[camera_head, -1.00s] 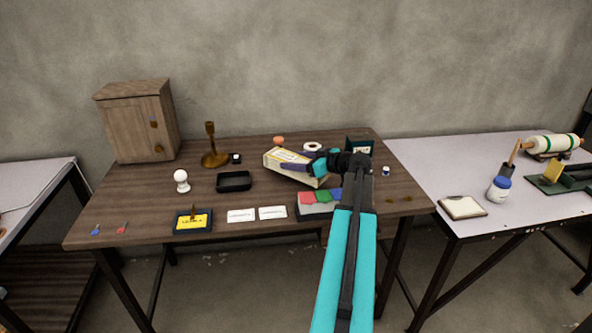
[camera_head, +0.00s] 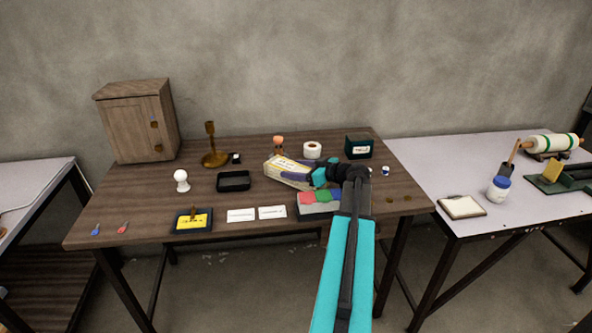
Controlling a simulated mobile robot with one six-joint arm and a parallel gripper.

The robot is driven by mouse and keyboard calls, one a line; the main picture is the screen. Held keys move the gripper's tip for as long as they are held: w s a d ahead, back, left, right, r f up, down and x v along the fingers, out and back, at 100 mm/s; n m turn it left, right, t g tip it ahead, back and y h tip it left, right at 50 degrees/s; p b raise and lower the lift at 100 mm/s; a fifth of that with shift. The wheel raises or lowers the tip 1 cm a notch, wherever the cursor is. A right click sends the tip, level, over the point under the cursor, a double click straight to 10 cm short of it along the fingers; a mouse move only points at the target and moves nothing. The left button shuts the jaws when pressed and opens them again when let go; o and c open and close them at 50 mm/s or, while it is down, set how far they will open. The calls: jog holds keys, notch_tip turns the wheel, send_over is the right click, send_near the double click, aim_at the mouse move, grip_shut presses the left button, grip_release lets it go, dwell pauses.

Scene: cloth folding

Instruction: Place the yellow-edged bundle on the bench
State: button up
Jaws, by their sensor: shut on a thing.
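The yellow-edged bundle (camera_head: 281,171) is pale with a yellow edge along its top. My gripper (camera_head: 297,177) is shut on its right side, and the bundle is tilted, with its left end higher in the picture. It is over the back middle of the brown wooden bench (camera_head: 150,205). I cannot tell whether its underside touches the bench. The gripper and wrist hide its right end.
A grey tray with red, green and blue blocks (camera_head: 320,197) lies just in front of the bundle. Behind are a tape roll (camera_head: 312,149), a dark green box (camera_head: 359,146) and an orange-topped item (camera_head: 278,143). A black tray (camera_head: 233,181) is left.

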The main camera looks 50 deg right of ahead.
jog(key=shift+f, duration=0.15)
jog(key=o, duration=1.2)
jog(key=shift+o, duration=0.2)
jog(key=shift+r, duration=0.2)
jog(key=shift+s, duration=0.15)
jog(key=b+v, duration=0.1)
jog(key=v, duration=1)
jog(key=shift+s+r, duration=0.15)
jog(key=shift+s, duration=0.2)
